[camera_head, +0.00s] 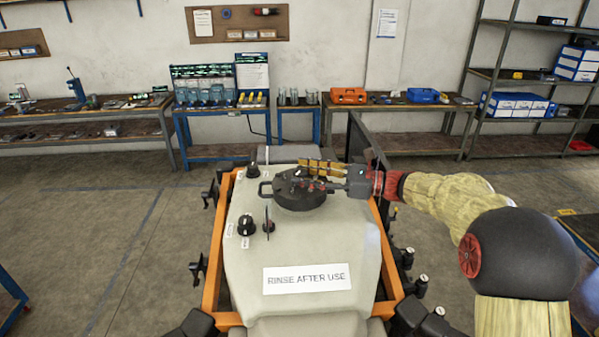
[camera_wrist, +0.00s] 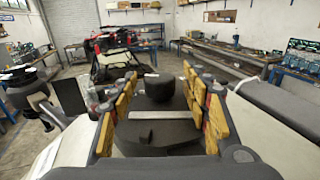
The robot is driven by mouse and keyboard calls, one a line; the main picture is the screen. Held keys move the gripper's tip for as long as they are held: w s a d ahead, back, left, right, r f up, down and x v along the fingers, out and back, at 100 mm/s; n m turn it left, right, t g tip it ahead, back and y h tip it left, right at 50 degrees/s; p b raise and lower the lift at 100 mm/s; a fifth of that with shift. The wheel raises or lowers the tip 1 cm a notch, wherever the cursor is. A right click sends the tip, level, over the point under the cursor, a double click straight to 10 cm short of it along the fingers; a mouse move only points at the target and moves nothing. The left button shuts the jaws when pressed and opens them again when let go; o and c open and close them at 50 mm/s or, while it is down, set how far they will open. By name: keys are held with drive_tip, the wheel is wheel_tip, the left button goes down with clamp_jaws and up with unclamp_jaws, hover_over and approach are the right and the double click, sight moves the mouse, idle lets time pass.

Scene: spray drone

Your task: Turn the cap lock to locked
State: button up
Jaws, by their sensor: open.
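The black round cap (camera_head: 298,199) sits on top of the pale tank (camera_head: 310,240), with a handle loop sticking out at its left. My gripper (camera_head: 308,168) reaches in from the right, over the far side of the cap. In the wrist view my gripper (camera_wrist: 160,82) is open, with yellow-padded fingers on both sides. A dark rounded knob (camera_wrist: 158,88) and a pale bar on the dark cap (camera_wrist: 150,132) show between the fingers. I see no clear contact. Small red marks show near the cap's top. My fingers partly hide the cap, and the lock's position cannot be read.
A "RINSE AFTER USE" label (camera_head: 307,279) lies nearer. An orange frame (camera_head: 213,270) surrounds the tank. A dark upright panel (camera_head: 362,140) stands behind my gripper.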

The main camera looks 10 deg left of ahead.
drive_tip(key=shift+a, duration=0.7)
drive_tip(key=c, duration=0.3)
drive_tip(key=c, duration=0.8)
drive_tip(key=shift+c, duration=0.3)
